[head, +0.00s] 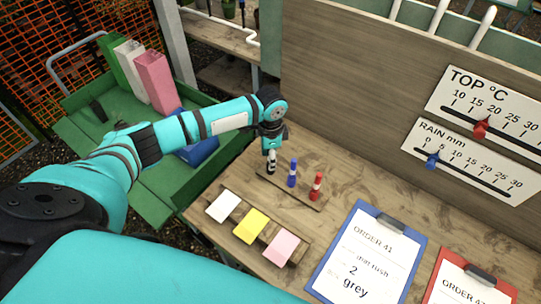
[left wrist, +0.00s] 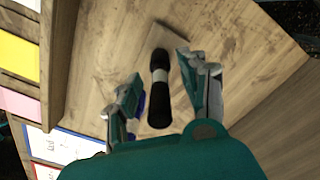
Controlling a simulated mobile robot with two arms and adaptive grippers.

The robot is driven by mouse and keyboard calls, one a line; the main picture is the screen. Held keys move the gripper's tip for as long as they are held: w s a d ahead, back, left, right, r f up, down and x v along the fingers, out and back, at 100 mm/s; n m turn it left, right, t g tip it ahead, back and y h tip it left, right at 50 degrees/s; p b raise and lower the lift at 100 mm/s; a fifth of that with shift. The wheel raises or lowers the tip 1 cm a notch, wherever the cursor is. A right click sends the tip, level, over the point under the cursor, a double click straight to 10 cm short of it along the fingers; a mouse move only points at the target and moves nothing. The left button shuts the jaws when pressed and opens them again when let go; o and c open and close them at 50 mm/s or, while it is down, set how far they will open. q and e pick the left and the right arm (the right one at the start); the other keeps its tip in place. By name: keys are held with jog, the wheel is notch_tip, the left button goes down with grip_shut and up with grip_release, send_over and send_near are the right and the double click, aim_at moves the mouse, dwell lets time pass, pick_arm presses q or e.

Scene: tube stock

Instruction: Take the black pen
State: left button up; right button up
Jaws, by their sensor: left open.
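The black pen (left wrist: 159,90), dark with a pale band, shows in the left wrist view between the two fingers of my left gripper (left wrist: 160,66). The gripper is open, with a finger on either side of the pen and visible gaps. In the head view my left gripper (head: 271,158) points down over the left end of a small wooden pen holder (head: 303,197), largely covering the black pen there. A blue pen (head: 292,172) and a red pen (head: 316,186) stand upright in the holder to the right. My right gripper is not in view.
White, yellow (head: 251,226) and pink cards lie on a wooden rack in front. A blue clipboard (head: 328,267) and a red clipboard (head: 428,292) lie to the right. A wooden back wall with TOP and RAIN scales (head: 470,165) stands behind. A green tray (head: 85,125) is at left.

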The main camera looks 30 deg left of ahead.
pick_arm(q)
jog(key=c, duration=0.4)
grip_shut()
